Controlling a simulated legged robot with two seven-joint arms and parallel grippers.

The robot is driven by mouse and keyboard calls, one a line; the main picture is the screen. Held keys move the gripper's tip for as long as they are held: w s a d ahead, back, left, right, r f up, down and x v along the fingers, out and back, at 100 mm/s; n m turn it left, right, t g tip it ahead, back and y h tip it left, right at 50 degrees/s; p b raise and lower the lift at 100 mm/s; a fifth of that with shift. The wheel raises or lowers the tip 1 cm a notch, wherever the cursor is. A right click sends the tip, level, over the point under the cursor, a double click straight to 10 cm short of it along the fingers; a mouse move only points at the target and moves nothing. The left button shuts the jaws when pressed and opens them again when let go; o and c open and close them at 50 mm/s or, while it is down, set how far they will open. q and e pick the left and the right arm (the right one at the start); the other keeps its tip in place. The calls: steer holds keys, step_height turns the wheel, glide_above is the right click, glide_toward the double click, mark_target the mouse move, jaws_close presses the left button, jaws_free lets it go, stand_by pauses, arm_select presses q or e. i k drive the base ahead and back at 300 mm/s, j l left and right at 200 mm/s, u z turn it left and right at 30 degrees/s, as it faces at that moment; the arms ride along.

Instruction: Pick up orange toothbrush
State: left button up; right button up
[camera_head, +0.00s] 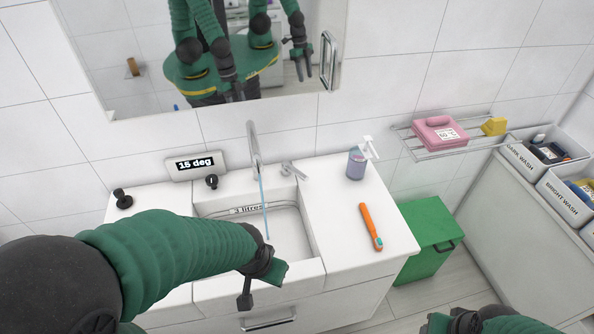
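The orange toothbrush (369,225) lies on the white counter (335,200) to the right of the sink, with its teal bristle head toward the front edge. My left arm reaches in from the left, and its gripper (259,286) is over the front of the sink, left of the toothbrush and apart from it. Its finger gap is not clear at this angle. My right gripper (458,322) shows only partly at the bottom edge, right of and nearer than the toothbrush. Its fingers are cut off.
A thin blue stream runs from the faucet (254,145) into the sink (285,235). A soap dispenser (356,165) stands behind the toothbrush. A green bin (430,240) stands right of the counter. A wall rack holds a pink box (438,133). Counter around the toothbrush is clear.

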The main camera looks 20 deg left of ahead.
mark_target(377, 244)
steer(key=i+l, duration=0.2)
steer(key=i+l+u, duration=0.1)
steer(key=u, duration=0.3)
steer(key=i+l+u, duration=0.1)
steer(key=u, duration=0.3)
steer(key=l+u, duration=0.5)
steer(key=u, duration=0.3)
steer(key=i, duration=0.05)
